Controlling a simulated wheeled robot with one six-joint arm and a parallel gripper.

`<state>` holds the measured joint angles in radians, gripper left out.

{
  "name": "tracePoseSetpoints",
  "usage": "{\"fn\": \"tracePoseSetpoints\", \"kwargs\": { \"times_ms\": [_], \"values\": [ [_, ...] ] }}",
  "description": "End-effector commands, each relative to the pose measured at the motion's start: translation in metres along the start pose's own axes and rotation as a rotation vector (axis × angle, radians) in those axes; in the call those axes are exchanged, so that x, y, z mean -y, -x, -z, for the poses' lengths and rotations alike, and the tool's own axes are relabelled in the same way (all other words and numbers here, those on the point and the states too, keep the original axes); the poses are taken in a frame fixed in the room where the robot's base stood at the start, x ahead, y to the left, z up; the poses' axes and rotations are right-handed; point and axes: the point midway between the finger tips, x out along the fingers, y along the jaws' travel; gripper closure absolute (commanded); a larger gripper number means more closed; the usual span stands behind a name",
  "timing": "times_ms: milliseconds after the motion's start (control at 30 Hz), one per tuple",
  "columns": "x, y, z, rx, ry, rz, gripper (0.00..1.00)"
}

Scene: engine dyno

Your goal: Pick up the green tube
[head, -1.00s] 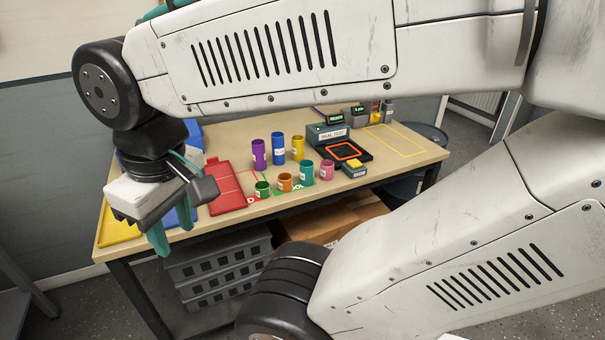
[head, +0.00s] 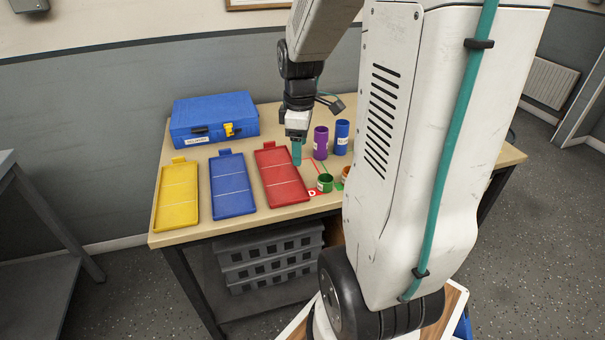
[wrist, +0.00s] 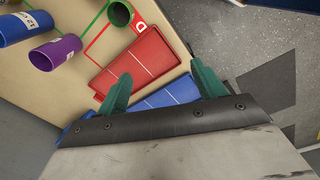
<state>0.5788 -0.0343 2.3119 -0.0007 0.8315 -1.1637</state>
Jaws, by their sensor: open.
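The green tube (head: 325,182) stands upright near the front edge of the table, just right of the red tray's front end. It also shows in the wrist view (wrist: 120,14), at the top, with its open mouth visible. My gripper (head: 297,154) is open and empty, above the table near the red tray's right edge, behind and left of the green tube. In the wrist view my gripper's two teal fingers (wrist: 160,88) are spread apart over the red and blue trays, with the green tube beyond them.
A purple tube (head: 320,143) and a blue tube (head: 342,137) stand behind the green one. An orange tube (head: 345,175) stands close to its right, partly hidden by my arm. Red (head: 283,178), blue (head: 232,188) and yellow (head: 177,198) trays lie left. A blue case (head: 213,120) stands behind them.

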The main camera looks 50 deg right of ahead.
Motion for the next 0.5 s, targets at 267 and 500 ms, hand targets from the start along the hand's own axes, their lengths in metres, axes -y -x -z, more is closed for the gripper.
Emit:
{"fn": "tracePoseSetpoints", "kwargs": {
  "times_ms": [267, 500],
  "values": [
    [-0.069, -0.072, -0.056, 0.009, 0.189, 0.03, 0.31],
    [-0.077, -0.098, -0.066, 0.009, 0.233, 0.034, 0.31]
  ]
}}
